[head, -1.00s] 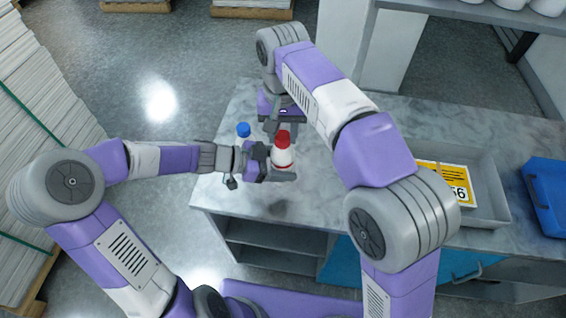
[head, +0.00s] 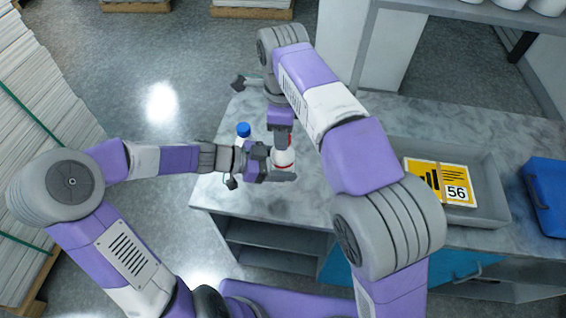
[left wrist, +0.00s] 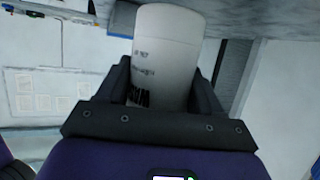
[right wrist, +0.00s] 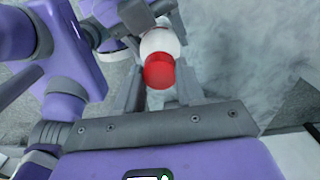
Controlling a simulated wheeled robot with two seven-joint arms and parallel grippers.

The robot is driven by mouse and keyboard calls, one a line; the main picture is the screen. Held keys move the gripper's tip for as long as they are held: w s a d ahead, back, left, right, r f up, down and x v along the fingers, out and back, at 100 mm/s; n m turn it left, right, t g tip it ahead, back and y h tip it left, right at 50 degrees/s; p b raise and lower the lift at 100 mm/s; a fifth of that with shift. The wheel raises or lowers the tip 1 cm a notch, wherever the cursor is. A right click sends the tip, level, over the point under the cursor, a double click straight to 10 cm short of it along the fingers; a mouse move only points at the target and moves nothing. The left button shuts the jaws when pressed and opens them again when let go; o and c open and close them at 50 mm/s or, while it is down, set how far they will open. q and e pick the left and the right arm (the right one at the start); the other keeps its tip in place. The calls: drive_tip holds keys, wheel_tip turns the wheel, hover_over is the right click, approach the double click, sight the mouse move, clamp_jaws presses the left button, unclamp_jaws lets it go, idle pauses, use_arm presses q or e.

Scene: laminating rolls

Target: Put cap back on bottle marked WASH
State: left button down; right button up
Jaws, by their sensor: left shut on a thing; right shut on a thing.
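A red cap (right wrist: 159,72) is at the bottle's top, between the fingers of my right gripper (right wrist: 160,95). The right gripper is shut on the cap, above the bottle in the head view, and hides most of it there. I cannot tell whether the cap is fully seated. A second bottle with a blue cap (head: 243,129) stands behind the left gripper.
The grey marbled worktop (head: 310,205) is clear in front of the grippers. A grey tray (head: 485,205) with a yellow and white card marked 56 (head: 440,183) lies to the right. A blue bin (head: 546,195) is at the far right. My right arm crosses over the worktop.

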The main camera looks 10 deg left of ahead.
drive_tip(key=o, duration=1.2)
drive_tip(key=shift+c, duration=0.2)
drive_tip(key=shift+r, duration=2.25)
drive_tip(key=shift+c, duration=0.5)
